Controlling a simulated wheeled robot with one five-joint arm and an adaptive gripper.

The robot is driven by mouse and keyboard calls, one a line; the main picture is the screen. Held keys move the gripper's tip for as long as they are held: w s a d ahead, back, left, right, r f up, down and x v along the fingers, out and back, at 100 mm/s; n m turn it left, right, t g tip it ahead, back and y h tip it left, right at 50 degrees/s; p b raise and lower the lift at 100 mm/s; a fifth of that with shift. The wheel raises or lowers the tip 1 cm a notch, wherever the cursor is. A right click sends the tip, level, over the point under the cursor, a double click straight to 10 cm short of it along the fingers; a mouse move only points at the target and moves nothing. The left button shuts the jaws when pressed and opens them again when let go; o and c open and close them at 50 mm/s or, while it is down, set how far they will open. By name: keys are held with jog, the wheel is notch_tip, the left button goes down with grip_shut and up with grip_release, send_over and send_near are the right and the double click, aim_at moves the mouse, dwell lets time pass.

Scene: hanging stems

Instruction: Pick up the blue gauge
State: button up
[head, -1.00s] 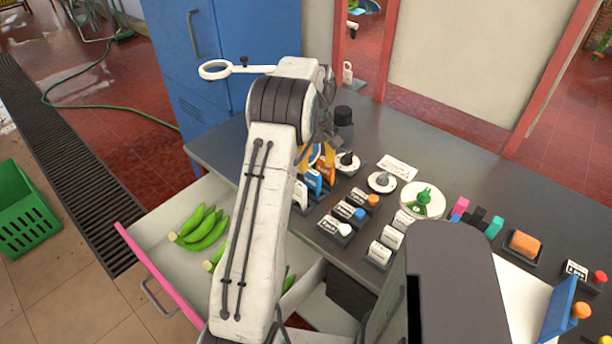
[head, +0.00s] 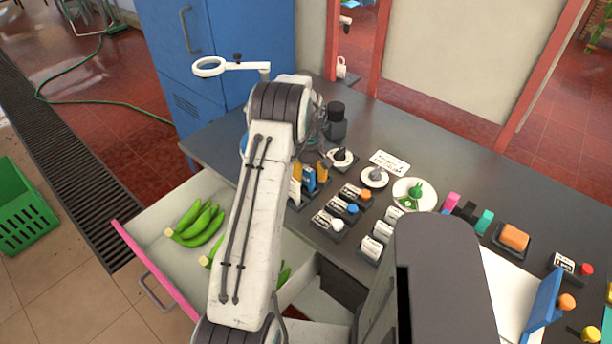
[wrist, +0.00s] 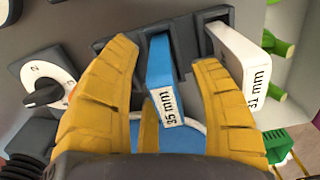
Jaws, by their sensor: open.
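The blue gauge (wrist: 161,75) is a slim upright block with a white end marked 35 mm, standing in a dark holder. In the wrist view my gripper (wrist: 165,58) is open, with one yellow finger on each side of it. The fingers look apart from its faces. In the head view the blue gauge (head: 309,178) shows partly beside my arm and the yellow fingers.
A white gauge (wrist: 238,60) marked 31 mm stands close on the right, beside the right finger. A rotary knob (wrist: 45,90) is on the left. An open drawer (head: 150,225) with green bananas (head: 198,222) juts out. A dark bottle (head: 336,122) stands behind.

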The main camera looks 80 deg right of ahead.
jog(key=shift+c, duration=0.5)
grip_shut()
